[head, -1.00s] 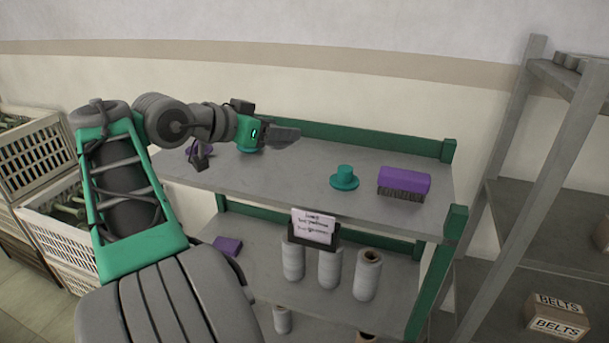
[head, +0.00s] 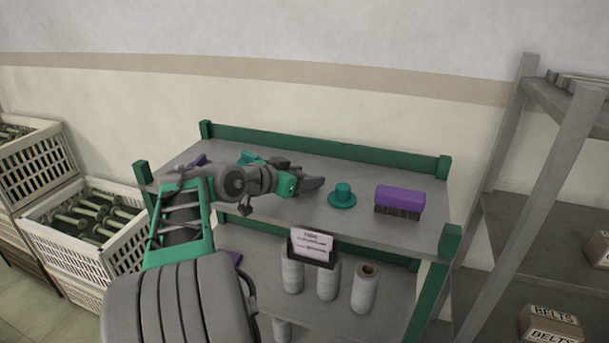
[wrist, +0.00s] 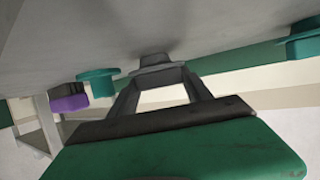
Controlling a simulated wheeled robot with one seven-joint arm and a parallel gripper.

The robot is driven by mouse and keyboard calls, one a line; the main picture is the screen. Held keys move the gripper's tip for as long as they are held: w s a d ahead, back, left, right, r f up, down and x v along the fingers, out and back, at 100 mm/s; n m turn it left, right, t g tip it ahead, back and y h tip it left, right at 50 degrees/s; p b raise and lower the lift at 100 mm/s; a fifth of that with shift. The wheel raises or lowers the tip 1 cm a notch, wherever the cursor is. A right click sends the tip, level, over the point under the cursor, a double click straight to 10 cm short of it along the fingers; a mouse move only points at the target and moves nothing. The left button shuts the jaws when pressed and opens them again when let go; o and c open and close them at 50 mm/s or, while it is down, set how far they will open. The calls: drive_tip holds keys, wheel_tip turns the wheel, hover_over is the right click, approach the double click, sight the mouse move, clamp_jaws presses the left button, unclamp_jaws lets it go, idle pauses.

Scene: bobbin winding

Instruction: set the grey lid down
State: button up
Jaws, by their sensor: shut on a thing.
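The grey lid (wrist: 151,68) shows in the wrist view at my fingertips, which are shut on it. The wrist picture has the shelf board along its top, and the lid is close to this grey surface; I cannot tell whether it touches. In the head view my gripper (head: 316,185) is low over the top shelf (head: 400,229), left of a teal lid (head: 342,196). The grey lid cannot be made out apart from the dark fingers there.
A purple brush (head: 399,201) stands right of the teal lid. Another teal thing (head: 250,158) and a purple thing (head: 198,160) are behind my arm. A label holder (head: 311,246) is on the shelf's front edge. White thread cones (head: 328,279) stand below.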

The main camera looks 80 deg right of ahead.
drive_tip(key=o, duration=1.3)
drive_tip(key=shift+r, duration=0.1)
drive_tip(key=b+v, duration=0.3)
drive_tip(key=v, duration=0.9)
drive_tip(key=w+a+f+n+t, duration=0.2)
drive_tip(key=w+f+n+t, duration=0.1)
drive_tip(key=w, duration=0.3)
drive_tip(key=w+a+f+n+t, duration=0.2)
drive_tip(key=w+a+n+t, duration=0.1)
drive_tip(key=w, duration=0.3)
drive_tip(key=w+a+f+n+t+y, duration=0.25)
drive_tip(key=w+a+n, duration=0.2)
drive_tip(key=a, duration=0.25)
drive_tip(key=w+a+f+n+t+y, duration=0.2)
drive_tip(key=w+a+f+n, duration=0.15)
drive_tip(key=w+a, duration=0.3)
drive_tip(key=s+a+f+n+y, duration=0.2)
drive_tip(key=a+f+n, duration=0.3)
drive_tip(key=a, duration=0.7)
drive_tip(key=s+a+f+n+y, duration=0.2)
drive_tip(key=a+f+n+y, duration=0.2)
drive_tip(key=a, duration=0.9)
drive_tip(key=shift+s+a+f+n+y, duration=0.2)
drive_tip(key=shift+f+n+y, duration=0.25)
drive_tip(key=shift+y, duration=0.3)
